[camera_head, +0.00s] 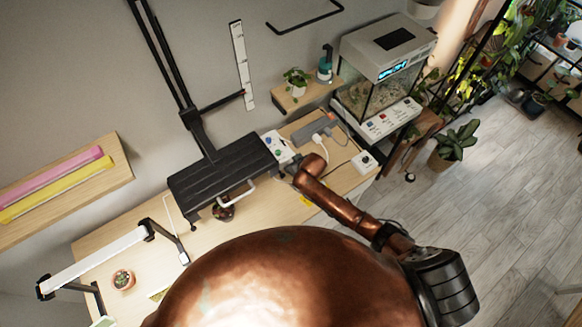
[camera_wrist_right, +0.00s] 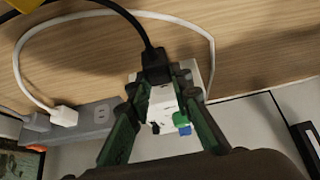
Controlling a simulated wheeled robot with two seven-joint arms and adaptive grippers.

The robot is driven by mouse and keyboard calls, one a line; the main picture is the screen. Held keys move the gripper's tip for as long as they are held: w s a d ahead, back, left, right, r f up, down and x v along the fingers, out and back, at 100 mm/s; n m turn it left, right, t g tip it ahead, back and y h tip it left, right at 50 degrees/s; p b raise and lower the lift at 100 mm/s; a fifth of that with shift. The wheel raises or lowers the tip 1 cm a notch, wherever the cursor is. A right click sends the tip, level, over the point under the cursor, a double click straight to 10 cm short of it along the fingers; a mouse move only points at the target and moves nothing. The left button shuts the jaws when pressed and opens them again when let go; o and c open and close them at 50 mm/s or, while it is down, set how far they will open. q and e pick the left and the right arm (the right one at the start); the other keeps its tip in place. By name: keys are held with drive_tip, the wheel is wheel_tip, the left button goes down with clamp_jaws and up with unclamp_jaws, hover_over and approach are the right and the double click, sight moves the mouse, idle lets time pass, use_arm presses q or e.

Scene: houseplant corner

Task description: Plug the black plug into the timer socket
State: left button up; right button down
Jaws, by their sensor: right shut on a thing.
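My right gripper (camera_wrist_right: 160,85) is shut on the black plug (camera_wrist_right: 155,66), whose black cable runs away toward the top of the right wrist view. A white box with green and blue parts (camera_wrist_right: 163,103), which looks like the timer, lies just beyond the plug between the fingers. I cannot tell whether plug and box touch; the prongs and the socket holes are hidden. In the head view the white box (camera_head: 277,147) stands at the back of the table, and my right gripper (camera_head: 293,166) is mostly hidden beside it. My left gripper is not in view.
A grey power strip (camera_wrist_right: 98,117) with a white plug (camera_wrist_right: 64,116) and white cable is beside the box. A black lamp-like panel (camera_head: 222,175) stands left of it. A white unit (camera_head: 364,162) is at the table's right end, near a terrarium (camera_head: 375,90).

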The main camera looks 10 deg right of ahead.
drive_tip(key=shift+p, duration=0.7)
idle(0.7)
drive_tip(key=shift+w+a, duration=0.25)
drive_tip(key=shift+w, duration=0.4)
idle(0.5)
drive_tip(key=shift+w+a+r+b, duration=0.25)
drive_tip(key=shift+w+r+b, duration=0.1)
drive_tip(key=shift+r, duration=0.1)
idle(0.4)
drive_tip(key=shift+s, duration=0.1)
drive_tip(key=shift+s+d+p, duration=0.15)
drive_tip(key=shift+p, duration=0.5)
drive_tip(key=shift+s+d+f, duration=0.1)
drive_tip(key=shift+s+f, duration=0.05)
drive_tip(key=shift+s, duration=0.1)
drive_tip(key=shift+s+d+f, duration=0.15)
drive_tip(key=shift+s+f, duration=0.05)
drive_tip(key=shift+f+p, duration=0.15)
drive_tip(key=shift+p, duration=0.2)
idle(0.4)
